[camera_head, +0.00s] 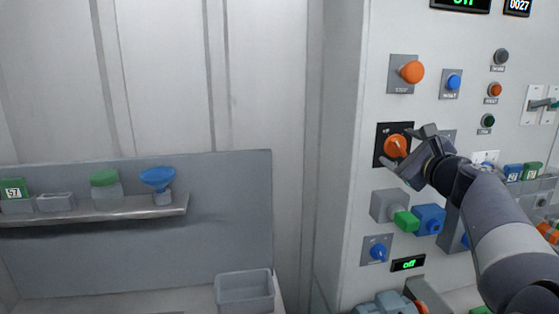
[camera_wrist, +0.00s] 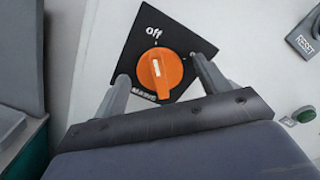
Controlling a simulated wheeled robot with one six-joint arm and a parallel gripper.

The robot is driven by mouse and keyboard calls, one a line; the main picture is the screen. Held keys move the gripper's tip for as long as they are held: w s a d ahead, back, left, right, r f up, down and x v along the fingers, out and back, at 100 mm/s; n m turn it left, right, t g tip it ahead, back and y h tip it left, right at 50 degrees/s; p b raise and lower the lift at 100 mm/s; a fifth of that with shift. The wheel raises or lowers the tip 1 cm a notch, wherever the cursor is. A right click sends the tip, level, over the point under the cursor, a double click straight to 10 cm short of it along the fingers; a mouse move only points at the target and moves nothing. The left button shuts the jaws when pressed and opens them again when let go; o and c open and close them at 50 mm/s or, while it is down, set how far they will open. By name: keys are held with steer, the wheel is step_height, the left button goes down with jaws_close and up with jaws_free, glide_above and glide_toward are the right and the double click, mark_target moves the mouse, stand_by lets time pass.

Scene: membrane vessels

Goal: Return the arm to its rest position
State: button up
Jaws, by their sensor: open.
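My gripper (camera_head: 404,152) is at the control panel (camera_head: 345,130), in front of an orange rotary knob (camera_head: 396,146) on a black square plate. In the wrist view the open gripper (camera_wrist: 163,82) has one finger on each side of the orange knob (camera_wrist: 160,72). I see a gap between the fingers and the knob, and nothing is held. The knob's white mark points up, near the "off" label. My arm (camera_head: 500,235) reaches in from the lower right and hides part of the panel.
Around the gripper are an orange button (camera_head: 411,72), a blue button (camera_head: 454,82), a green plug-like part (camera_head: 405,221) and a blue block (camera_head: 430,218). A shelf (camera_head: 120,212) with small vessels and a grey bin (camera_head: 245,290) are at left. The space between shelf and panel is free.

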steer(key=shift+r+m+p, duration=0.25)
steer(key=shift+m+p, duration=0.85)
steer(key=shift+p, duration=0.1)
steer(key=shift+s+d+f+b, duration=0.15)
steer(key=shift+s+b, duration=0.15)
steer(key=shift+s, duration=0.45)
steer(key=shift+s+d+f+b, duration=0.15)
steer(key=shift+s+b, duration=0.15)
steer(key=shift+s, duration=0.45)
steer(key=shift+r, duration=0.1)
